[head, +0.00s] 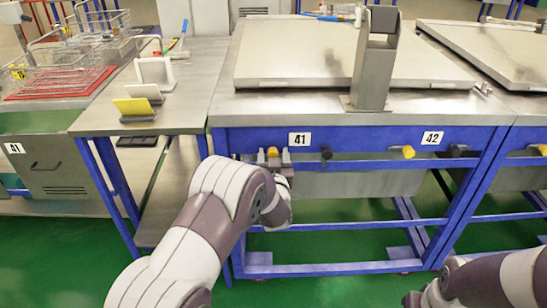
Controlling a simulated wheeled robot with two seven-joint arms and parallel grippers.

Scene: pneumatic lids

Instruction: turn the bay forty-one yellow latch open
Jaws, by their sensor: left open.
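The bay forty-one yellow latch (272,152) is a small knob on the blue front rail, below and left of the white 41 label (300,139). My left gripper (273,158) is open at the latch, with one light fingertip on each side of it. Contact between the fingers and the latch cannot be made out. The gripper hides the lower part of the latch. Of my right arm, only part shows at the bottom right; its gripper is not clearly visible.
A black knob (326,154) sits to the right on the same rail. Bay 42 has another yellow knob (408,152) and a black one (455,150). A flat metal lid (300,50) lies on the bench. A side table (185,90) stands at left.

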